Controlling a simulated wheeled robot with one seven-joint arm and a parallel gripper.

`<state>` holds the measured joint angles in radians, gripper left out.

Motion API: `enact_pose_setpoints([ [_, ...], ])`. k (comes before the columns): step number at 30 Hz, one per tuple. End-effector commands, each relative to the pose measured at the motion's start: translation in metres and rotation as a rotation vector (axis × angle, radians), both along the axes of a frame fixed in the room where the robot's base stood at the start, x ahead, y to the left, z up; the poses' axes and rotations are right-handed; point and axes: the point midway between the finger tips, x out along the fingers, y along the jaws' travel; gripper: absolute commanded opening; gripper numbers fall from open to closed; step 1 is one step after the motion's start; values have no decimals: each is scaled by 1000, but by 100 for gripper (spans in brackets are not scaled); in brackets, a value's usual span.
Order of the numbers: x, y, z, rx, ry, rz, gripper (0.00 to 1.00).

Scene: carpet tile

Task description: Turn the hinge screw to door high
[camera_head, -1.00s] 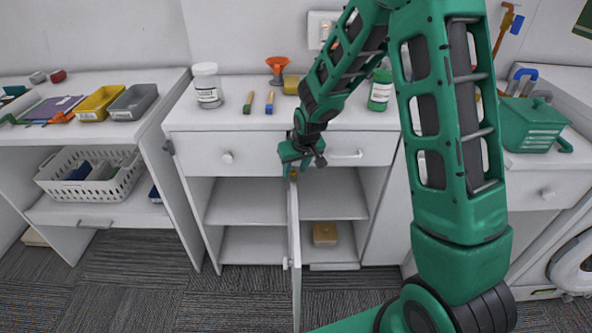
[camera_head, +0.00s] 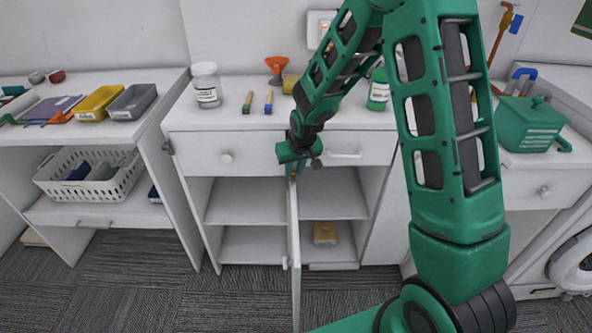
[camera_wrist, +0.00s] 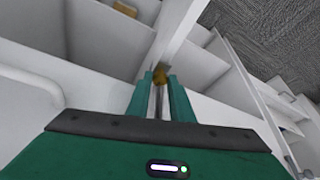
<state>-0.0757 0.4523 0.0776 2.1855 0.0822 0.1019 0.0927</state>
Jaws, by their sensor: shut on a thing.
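The cabinet door (camera_head: 295,240) stands open and shows nearly edge-on below the drawers. The hinge screw (camera_wrist: 159,74) is a small brass-coloured piece at the top of the door, between my fingertips in the wrist view. My gripper (camera_head: 293,173) points down onto the door's top edge. It also shows in the wrist view (camera_wrist: 160,82), with its two green fingers shut on the screw. The fingers hide part of the screw, and its turn angle cannot be read. In the head view my gripper covers the screw.
The cabinet (camera_head: 245,200) has open shelves on both sides of the door, with a tan box (camera_head: 325,233) low on the right. Drawers with a knob (camera_head: 227,158) and a bar handle (camera_head: 346,154) are close above. A white jar (camera_head: 206,85) stands on the counter.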

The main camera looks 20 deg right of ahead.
Motion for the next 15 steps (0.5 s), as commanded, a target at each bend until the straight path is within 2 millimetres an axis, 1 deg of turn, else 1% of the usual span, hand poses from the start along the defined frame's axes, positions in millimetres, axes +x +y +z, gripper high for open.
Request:
enact_pose_setpoints([
  [5, 1, 1, 0, -2, -1, -109, 0],
  [15, 2, 3, 0, -1, -4, -420, 0],
])
